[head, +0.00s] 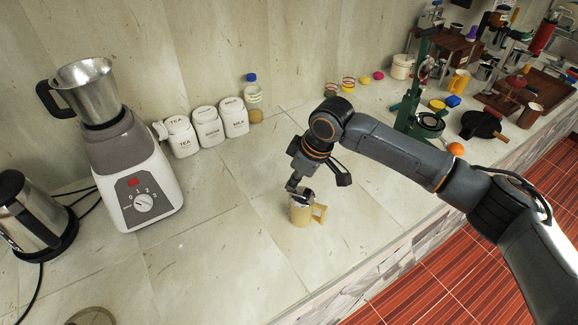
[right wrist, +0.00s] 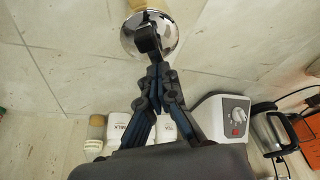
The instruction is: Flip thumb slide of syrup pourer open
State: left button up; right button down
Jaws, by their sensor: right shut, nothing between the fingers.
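The syrup pourer (head: 301,216) is a small tan jug standing upright on the stone counter, with its handle to the right. My right gripper (head: 297,187) points down at its top from above and partly hides the lid. In the right wrist view the pourer's shiny metal lid (right wrist: 171,38) shows with a dark piece over its middle; I cannot tell whether this is the thumb slide or a fingertip. The fingers of the right gripper (right wrist: 156,65) are closed together right at the lid, with nothing held; contact is unclear. My left gripper is not in view.
A blender (head: 140,170) and a kettle (head: 30,215) stand at the left. White canisters (head: 208,126) and a blue-capped bottle (head: 253,95) line the wall. A green press (head: 415,100) and an orange ball (head: 455,149) are to the right. The counter around the pourer is clear.

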aim_at(307, 192)
jog(key=shift+s+d+r, duration=0.1)
jog(key=shift+s+d, duration=0.2)
jog(key=shift+d, duration=0.2)
jog(key=shift+s+d, duration=0.25)
jog(key=shift+d, duration=0.25)
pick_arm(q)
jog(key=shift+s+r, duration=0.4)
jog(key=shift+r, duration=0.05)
pick_arm(e)
jog(key=shift+w+a, duration=0.1)
jog(key=shift+s+d+p, duration=0.35)
jog(key=shift+d+p, duration=0.5)
jog(key=shift+p, duration=0.35)
jog(key=shift+s+d, duration=0.1)
jog(key=shift+d, duration=0.1)
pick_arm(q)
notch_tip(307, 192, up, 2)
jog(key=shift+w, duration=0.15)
